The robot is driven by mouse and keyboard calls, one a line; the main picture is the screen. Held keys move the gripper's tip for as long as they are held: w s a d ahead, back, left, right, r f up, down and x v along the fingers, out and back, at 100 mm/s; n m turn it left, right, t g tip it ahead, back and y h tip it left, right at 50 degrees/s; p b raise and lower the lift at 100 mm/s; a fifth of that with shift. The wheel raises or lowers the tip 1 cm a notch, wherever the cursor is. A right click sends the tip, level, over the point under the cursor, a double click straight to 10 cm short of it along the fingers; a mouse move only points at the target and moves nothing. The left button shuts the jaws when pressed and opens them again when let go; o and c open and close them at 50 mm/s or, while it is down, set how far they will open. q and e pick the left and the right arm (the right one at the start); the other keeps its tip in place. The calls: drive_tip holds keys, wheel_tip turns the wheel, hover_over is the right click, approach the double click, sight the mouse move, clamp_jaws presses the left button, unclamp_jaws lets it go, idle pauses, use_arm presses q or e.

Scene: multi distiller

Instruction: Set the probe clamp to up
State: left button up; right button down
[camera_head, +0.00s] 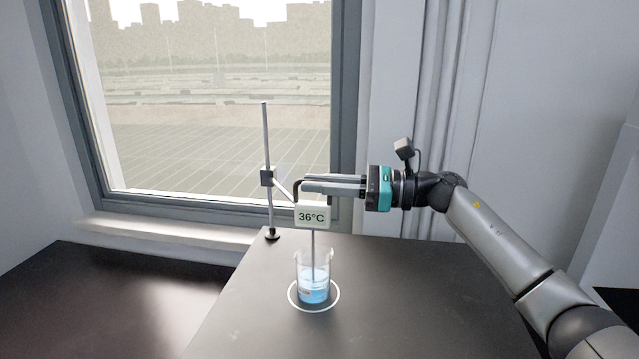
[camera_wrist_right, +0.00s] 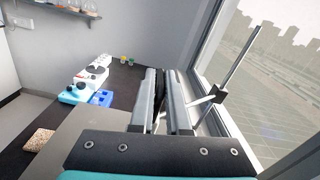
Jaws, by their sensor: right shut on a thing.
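A metal stand rod (camera_head: 266,135) stands upright on the dark table near the window, with a dark clamp block (camera_head: 267,177) partway up. A thin arm slants from the block to the probe, whose display (camera_head: 312,216) reads 36°C. The probe's thin rod (camera_head: 313,243) runs down into a glass beaker (camera_head: 314,285) of blue liquid. My right gripper (camera_head: 304,185) comes in from the right, its fingers shut on the dark handle (camera_head: 297,188) of the probe clamp. In the right wrist view the fingers (camera_wrist_right: 166,72) hide most of the handle, and the clamp block (camera_wrist_right: 217,94) shows to their right. My left gripper is out of view.
The beaker stands inside a white ring (camera_head: 291,300) on the table. The table's front left (camera_head: 240,320) is clear. A window (camera_head: 205,100) with a sill is behind the stand. In the right wrist view, white and blue equipment (camera_wrist_right: 92,82) stands on a far dark counter.

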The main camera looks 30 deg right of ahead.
drive_tip(key=shift+d+r, duration=0.1)
idle(0.3)
wheel_tip(320, 180, up, 14)
drive_tip(key=p, duration=0.5)
drive_tip(key=c, duration=1.3)
unclamp_jaws()
drive_tip(key=o, duration=0.4)
drive_tip(key=shift+f, duration=0.35)
